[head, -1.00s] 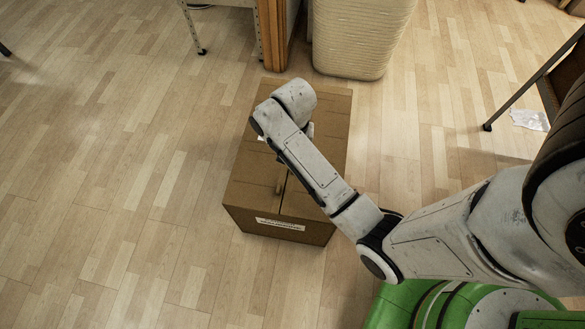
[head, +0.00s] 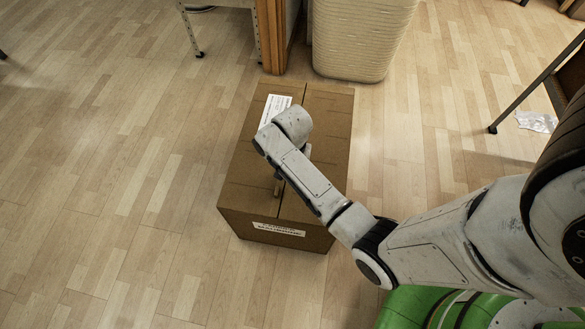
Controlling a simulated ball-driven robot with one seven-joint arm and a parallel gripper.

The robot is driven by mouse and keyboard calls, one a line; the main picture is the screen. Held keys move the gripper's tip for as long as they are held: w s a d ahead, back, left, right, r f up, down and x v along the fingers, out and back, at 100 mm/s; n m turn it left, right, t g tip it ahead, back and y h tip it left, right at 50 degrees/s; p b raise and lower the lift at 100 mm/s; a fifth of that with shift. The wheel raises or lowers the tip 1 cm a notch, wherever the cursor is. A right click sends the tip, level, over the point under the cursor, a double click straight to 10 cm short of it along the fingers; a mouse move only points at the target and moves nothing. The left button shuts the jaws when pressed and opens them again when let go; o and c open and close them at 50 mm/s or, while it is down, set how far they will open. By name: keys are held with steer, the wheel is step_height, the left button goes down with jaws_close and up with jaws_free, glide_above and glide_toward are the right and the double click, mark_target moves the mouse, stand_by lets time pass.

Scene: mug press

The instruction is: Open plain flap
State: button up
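A brown cardboard box (head: 318,122) stands on the floor in the middle of the head view. Its top looks closed, with a seam running along its length between two flaps. The left flap (head: 245,165) carries a white label (head: 275,108) near its far end. The right flap (head: 330,145) shows no label where it is visible; my arm covers part of it. Another white label (head: 279,229) is on the box's near side. My arm reaches over the box from the right. The gripper fingers are mostly hidden under the wrist, above the middle of the box top.
A cream ribbed bin (head: 362,40) stands behind the box, beside a wooden furniture edge (head: 272,35). A metal leg on a caster (head: 191,30) is at the top left. A crumpled clear scrap (head: 537,121) lies at the right. The floor (head: 100,150) left of the box is clear.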

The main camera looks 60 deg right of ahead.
steer(key=shift+f, duration=0.2)
jaws_close()
stand_by(0.3)
stand_by(0.3)
